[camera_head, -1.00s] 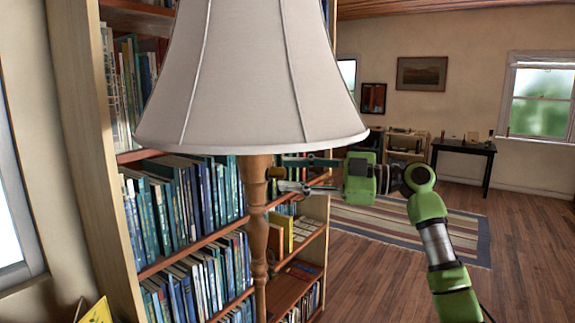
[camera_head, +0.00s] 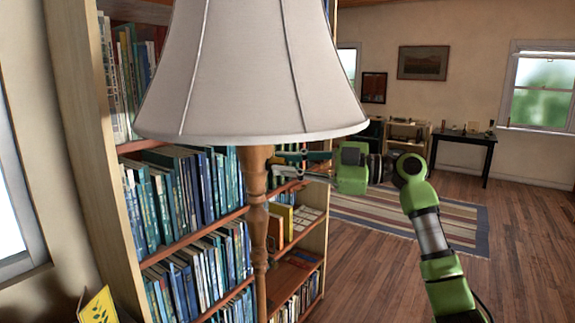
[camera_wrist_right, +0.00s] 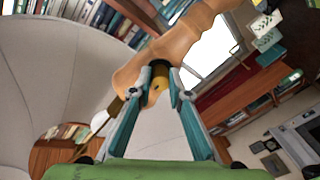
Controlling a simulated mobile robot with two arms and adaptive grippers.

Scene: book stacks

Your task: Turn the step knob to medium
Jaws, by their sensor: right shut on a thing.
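A floor lamp with a pale fabric shade (camera_head: 250,75) and a turned wooden post (camera_head: 257,215) stands close in front in the head view. My right gripper (camera_head: 283,163) reaches in from the right, just under the shade's rim beside the top of the post. In the right wrist view the gripper (camera_wrist_right: 153,92) is shut on the small brass-coloured step knob (camera_wrist_right: 155,88), which sticks out from the wooden post (camera_wrist_right: 190,35). The knob's setting cannot be read. In the head view I cannot make out the knob. My left gripper is not in view.
A tall bookcase (camera_head: 75,120) full of books stands right behind the lamp. A yellow book (camera_head: 98,308) shows at the lower left. Open wooden floor (camera_head: 375,265) and a striped rug (camera_head: 400,220) lie to the right, with a dark table (camera_head: 465,137) at the far wall.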

